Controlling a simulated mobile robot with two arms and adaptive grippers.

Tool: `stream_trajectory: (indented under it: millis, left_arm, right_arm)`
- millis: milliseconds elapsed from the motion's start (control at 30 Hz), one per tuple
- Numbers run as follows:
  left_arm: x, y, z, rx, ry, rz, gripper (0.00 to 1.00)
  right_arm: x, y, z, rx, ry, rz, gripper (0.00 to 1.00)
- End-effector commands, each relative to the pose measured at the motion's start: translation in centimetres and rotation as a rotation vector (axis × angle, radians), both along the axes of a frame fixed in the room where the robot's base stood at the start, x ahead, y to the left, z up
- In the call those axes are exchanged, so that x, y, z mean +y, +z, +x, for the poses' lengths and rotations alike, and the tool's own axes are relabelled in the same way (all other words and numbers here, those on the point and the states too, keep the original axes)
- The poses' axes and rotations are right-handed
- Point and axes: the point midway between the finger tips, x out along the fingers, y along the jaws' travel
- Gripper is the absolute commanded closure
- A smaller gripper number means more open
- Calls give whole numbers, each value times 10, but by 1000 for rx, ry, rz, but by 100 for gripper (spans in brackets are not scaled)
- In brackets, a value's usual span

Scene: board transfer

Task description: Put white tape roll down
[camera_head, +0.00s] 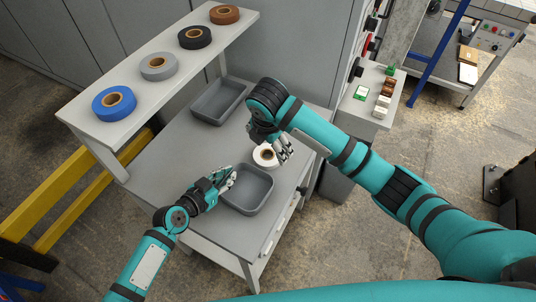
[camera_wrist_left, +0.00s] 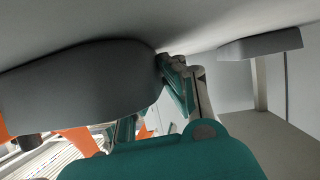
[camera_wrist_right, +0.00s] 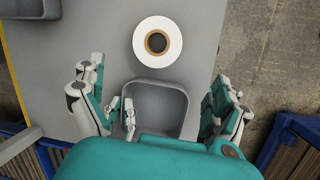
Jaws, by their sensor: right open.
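The white tape roll (camera_head: 265,156) lies flat on the grey table, just beyond the near grey tray (camera_head: 265,205). It also shows whole in the right wrist view (camera_wrist_right: 143,40), above the tray (camera_wrist_right: 181,108). My right gripper (camera_head: 283,152) is above the table beside the roll. My left gripper (camera_head: 229,177) is at the left edge of the near tray. Its fingers (camera_wrist_left: 183,82) show close by the tray wall (camera_wrist_left: 75,92) in the left wrist view; whether they grip it is unclear.
A raised shelf (camera_head: 136,122) at left carries a blue roll (camera_head: 101,112), a grey roll (camera_head: 147,72), a black roll (camera_head: 184,42) and a brown roll (camera_head: 214,17). Another grey tray (camera_head: 207,119) stands empty at the table's back. The table (camera_head: 165,158) is clear at left.

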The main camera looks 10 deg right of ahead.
Motion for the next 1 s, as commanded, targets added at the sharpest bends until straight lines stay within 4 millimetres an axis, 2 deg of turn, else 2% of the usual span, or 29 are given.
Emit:
stream_trajectory:
  millis: [100, 300, 600, 867, 1000]
  left_arm:
    - [0, 0, 0, 0, 0, 0, 100]
    - [0, 0, 0, 0, 0, 0, 100]
    - [0, 0, 0, 0, 0, 0, 100]
    - [0, 0, 0, 0, 0, 0, 100]
    - [0, 0, 0, 0, 0, 0, 100]
  right_arm:
    - [8, 1, -3, -35, 211, -137, 0]
    - [12, -3, -4, -50, 371, -246, 0]
    - [4, -48, 13, -50, 381, -253, 0]
    - [2, -67, 21, -50, 381, -251, 0]
    - [0, -85, 31, -50, 379, -251, 0]
